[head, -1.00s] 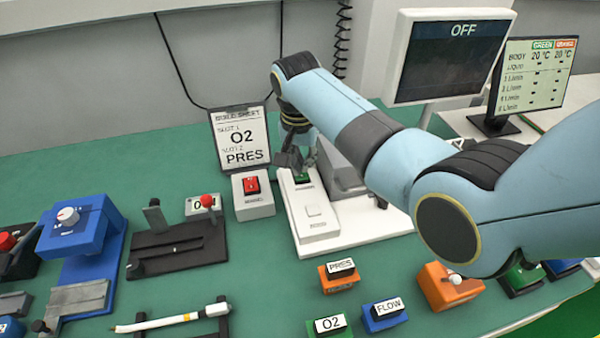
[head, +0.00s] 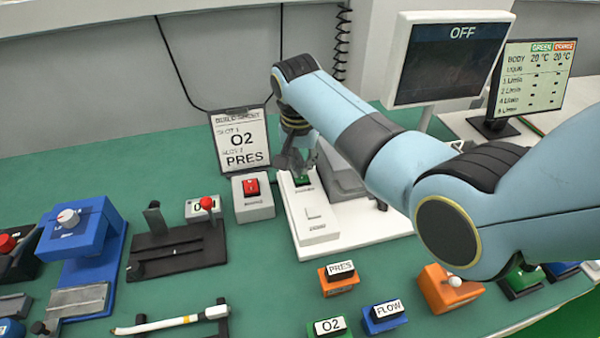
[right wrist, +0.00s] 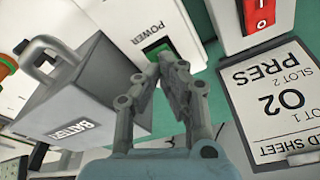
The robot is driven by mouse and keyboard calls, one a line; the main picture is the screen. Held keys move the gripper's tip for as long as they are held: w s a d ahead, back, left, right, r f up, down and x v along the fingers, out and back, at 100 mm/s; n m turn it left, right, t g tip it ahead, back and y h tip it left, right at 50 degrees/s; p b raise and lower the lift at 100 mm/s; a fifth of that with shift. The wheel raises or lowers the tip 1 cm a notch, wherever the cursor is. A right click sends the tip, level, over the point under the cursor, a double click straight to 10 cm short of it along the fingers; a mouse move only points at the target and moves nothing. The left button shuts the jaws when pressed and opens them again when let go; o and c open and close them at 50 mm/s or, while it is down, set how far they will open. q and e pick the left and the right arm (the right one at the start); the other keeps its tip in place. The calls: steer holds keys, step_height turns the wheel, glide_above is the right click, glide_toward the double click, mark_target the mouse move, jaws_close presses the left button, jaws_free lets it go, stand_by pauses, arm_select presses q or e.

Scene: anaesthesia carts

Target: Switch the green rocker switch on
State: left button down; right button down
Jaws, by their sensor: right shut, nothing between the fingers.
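The green rocker switch (head: 302,180) is set in the far end of a white panel (head: 318,228). In the right wrist view the green switch (right wrist: 158,50) shows under the word POWER, partly hidden by my fingertips. My right gripper (head: 291,163) is just above and behind the switch in the head view. In the right wrist view its fingers (right wrist: 170,62) are shut, empty, with the tips at the switch's edge; I cannot tell whether they touch it. The monitor (head: 450,60) reads OFF. My left gripper is not in view.
A grey box with a red rocker switch (head: 252,186) stands close left of the panel. A build sheet (head: 240,138) stands behind it. A grey battery block (right wrist: 75,95) with a handle is beside the panel. Labelled blocks PRES (head: 339,282) and FLOW (head: 386,317) lie in front.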

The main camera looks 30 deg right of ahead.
mark_target(302, 178)
steer(key=shift+f+b, duration=0.65)
steer(key=shift+f, duration=0.4)
stand_by(0.5)
steer(key=shift+r, duration=0.1)
step_height(302, 178, up, 5)
steer(key=p, duration=0.6)
steer(key=shift+r, duration=0.95)
steer(key=shift+f, duration=0.1)
